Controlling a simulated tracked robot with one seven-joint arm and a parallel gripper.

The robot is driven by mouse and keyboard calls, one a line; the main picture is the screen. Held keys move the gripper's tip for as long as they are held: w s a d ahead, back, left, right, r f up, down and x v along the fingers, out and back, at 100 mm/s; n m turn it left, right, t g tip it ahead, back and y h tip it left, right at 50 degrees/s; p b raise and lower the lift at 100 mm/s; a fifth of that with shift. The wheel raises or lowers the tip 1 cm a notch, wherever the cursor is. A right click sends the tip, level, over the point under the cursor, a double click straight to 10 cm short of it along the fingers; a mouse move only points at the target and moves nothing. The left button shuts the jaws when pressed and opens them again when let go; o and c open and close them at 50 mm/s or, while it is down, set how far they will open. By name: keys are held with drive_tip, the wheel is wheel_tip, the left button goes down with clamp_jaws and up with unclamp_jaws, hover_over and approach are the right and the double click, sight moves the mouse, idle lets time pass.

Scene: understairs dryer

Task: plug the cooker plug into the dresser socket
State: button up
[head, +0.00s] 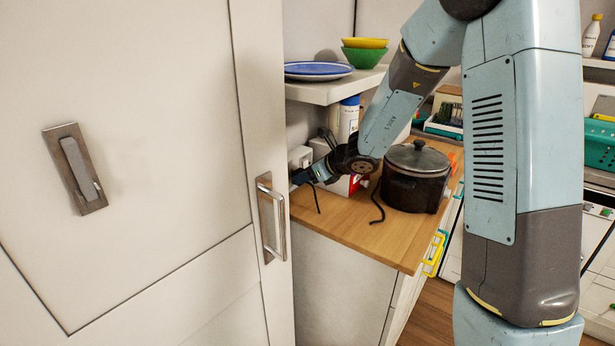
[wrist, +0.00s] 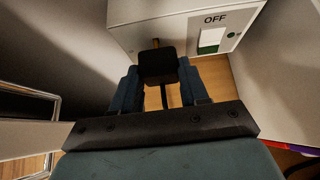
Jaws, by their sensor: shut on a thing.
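The cooker plug (wrist: 158,66) is a dark block held between the two fingers of my gripper (wrist: 159,83) in the wrist view. A brass-coloured pin shows at its far end, against the white socket (wrist: 182,22), which has an "OFF" label and a green-and-white switch. I cannot tell whether the pin touches the socket. In the head view my gripper (head: 308,175) is low over the wooden dresser top (head: 345,222), by a white wall box (head: 300,156); the plug is hard to make out there. The black lidded cooker (head: 414,178) stands to the right.
A shelf (head: 335,88) with blue plates (head: 317,70) and bowls (head: 364,52) overhangs the dresser's back left. A white bottle (head: 348,118) stands behind my wrist. A tall white door (head: 130,180) with a metal handle (head: 271,220) closes off the left.

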drive_tip(key=shift+w+a, duration=0.4)
drive_tip(key=shift+a, duration=0.1)
drive_tip(key=o, duration=1.1)
drive_tip(key=shift+o, duration=0.2)
drive_tip(key=v, duration=1.4)
drive_tip(key=s+d+r+n+g+h, duration=0.1)
drive_tip(key=s+r+n, duration=0.2)
drive_tip(key=s+n, duration=0.4)
drive_tip(key=s+d+r+n+g+h, duration=0.1)
drive_tip(key=s+d+r+n, duration=0.15)
drive_tip(key=s+n, duration=0.5)
drive_tip(key=s+d+r+n+h, duration=0.4)
drive_tip(key=s+d+n+h, duration=0.2)
drive_tip(key=s+d+n, duration=0.4)
drive_tip(key=s+n, duration=0.1)
drive_tip(key=s, duration=0.2)
drive_tip(key=shift+s+d+t+h, duration=0.25)
drive_tip(key=shift+s+t+h, duration=0.05)
drive_tip(key=shift+s+t, duration=0.1)
